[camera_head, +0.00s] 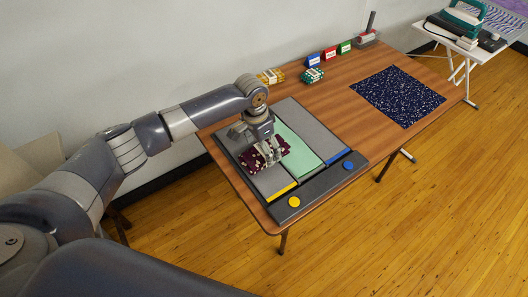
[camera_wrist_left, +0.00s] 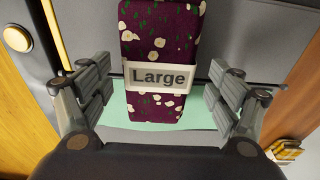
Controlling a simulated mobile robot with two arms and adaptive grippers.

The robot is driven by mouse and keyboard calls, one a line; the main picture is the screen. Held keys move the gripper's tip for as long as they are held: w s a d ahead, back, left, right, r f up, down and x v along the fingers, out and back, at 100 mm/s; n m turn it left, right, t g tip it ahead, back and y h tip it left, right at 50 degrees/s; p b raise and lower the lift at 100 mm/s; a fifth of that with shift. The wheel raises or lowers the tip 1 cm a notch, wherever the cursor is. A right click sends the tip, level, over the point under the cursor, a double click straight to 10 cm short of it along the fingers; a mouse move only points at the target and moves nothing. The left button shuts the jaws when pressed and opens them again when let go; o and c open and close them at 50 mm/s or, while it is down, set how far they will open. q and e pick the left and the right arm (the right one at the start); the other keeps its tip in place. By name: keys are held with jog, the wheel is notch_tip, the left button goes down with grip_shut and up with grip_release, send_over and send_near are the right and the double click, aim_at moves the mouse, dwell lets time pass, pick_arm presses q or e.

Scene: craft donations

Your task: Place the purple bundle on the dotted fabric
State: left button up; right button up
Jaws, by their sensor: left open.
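The purple bundle (camera_head: 250,161), dark with pale flowers, lies on the left grey section of a sorting board (camera_head: 318,193). In the left wrist view the bundle (camera_wrist_left: 160,25) wears a pale band reading "Large". My left gripper (camera_head: 266,152) is over the bundle and partly hides it in the head view. In the left wrist view its open fingers (camera_wrist_left: 160,88) stand on either side of the bundle, with gaps to both sides. The dotted fabric (camera_head: 398,96), navy with white specks, lies flat and bare at the table's right. My right gripper is not in view.
A mint green panel (camera_head: 298,147) lies beside the bundle on the board. Yellow (camera_head: 270,76) and green (camera_head: 312,75) bundles stand at the back, near small blue, red and green boxes. Bare wooden table (camera_head: 345,125) separates the board from the fabric.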

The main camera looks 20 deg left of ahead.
pick_arm(q)
jog(key=shift+w+d+f, duration=0.1)
jog(key=shift+f, duration=0.6)
jog(key=c, duration=1.3)
jog(key=shift+c, duration=0.2)
